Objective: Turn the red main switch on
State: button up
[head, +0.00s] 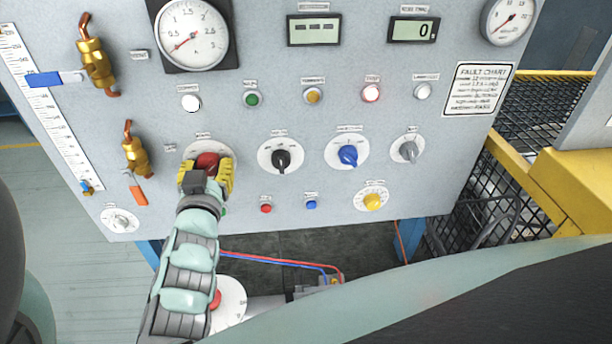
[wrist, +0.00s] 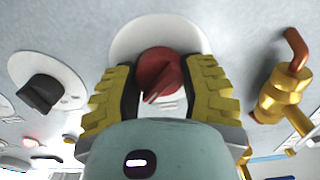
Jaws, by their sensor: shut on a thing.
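The red main switch (head: 207,161) is a round red knob on a white disc, at the lower left of the grey panel. In the wrist view the red knob (wrist: 160,76) sits between the two yellow fingers. My gripper (head: 206,176) has its yellow fingers on either side of the knob and is shut on it. The gripper (wrist: 160,95) hides the lower part of the knob and disc. The marks on the disc are too small or covered to read.
A black knob (head: 281,157) is right of the red switch, then a blue knob (head: 348,155) and a grey knob (head: 409,150). A brass valve (head: 137,154) with an orange handle is close on the left. Small red (head: 266,208) and blue (head: 311,205) buttons lie below right.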

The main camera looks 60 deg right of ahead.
jog(key=shift+f, duration=0.15)
jog(key=o, duration=1.2)
jog(key=shift+o, duration=0.2)
jog(key=v, duration=1.2)
jog(key=shift+d, duration=0.1)
